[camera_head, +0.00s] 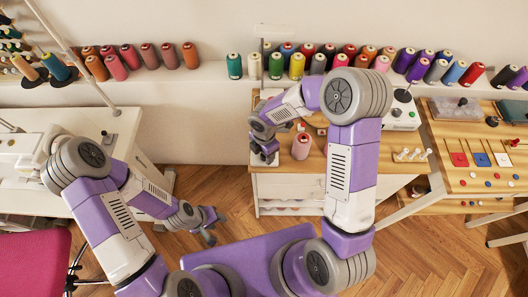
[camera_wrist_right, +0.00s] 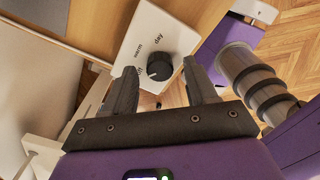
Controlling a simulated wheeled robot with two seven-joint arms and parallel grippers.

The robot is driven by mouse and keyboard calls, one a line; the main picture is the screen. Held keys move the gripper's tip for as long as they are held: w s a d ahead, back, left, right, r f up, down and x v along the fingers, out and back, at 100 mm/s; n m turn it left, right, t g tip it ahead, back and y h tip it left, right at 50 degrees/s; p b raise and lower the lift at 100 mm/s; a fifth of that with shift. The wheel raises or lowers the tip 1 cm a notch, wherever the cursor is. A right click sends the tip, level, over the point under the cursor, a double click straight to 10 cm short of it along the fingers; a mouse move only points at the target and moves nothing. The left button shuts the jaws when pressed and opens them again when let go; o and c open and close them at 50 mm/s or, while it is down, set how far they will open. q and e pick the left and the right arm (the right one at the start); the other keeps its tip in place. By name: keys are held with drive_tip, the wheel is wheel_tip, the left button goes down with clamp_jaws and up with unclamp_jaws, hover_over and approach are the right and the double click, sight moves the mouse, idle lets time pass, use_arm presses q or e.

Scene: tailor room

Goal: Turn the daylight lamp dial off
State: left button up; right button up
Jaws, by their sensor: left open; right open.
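The lamp dial (camera_wrist_right: 160,67) is a round black knob on a white panel (camera_wrist_right: 147,28). Printed words around it include "warm" and "day"; a shorter word on its left is hard to read. I cannot tell exactly where the knob's mark points. My right gripper (camera_wrist_right: 162,88) is open, with its two dark fingers on either side of the knob's lower side; contact cannot be seen. In the head view my right gripper (camera_head: 264,150) is at the left edge of the wooden table, and the dial cannot be made out there. My left gripper (camera_head: 211,228) is open and empty above the floor.
A pink thread spool (camera_head: 302,146) stands on the wooden table (camera_head: 290,185) just right of my right gripper. A white box (camera_head: 402,113) stands further right. Thread spools line the wall ledge. A sewing machine table (camera_head: 110,125) is at the left. Floor between the tables is clear.

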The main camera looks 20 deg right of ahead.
wheel_tip(320, 180, up, 7)
drive_tip(key=shift+r+p, duration=0.15)
drive_tip(key=shift+p, duration=0.6)
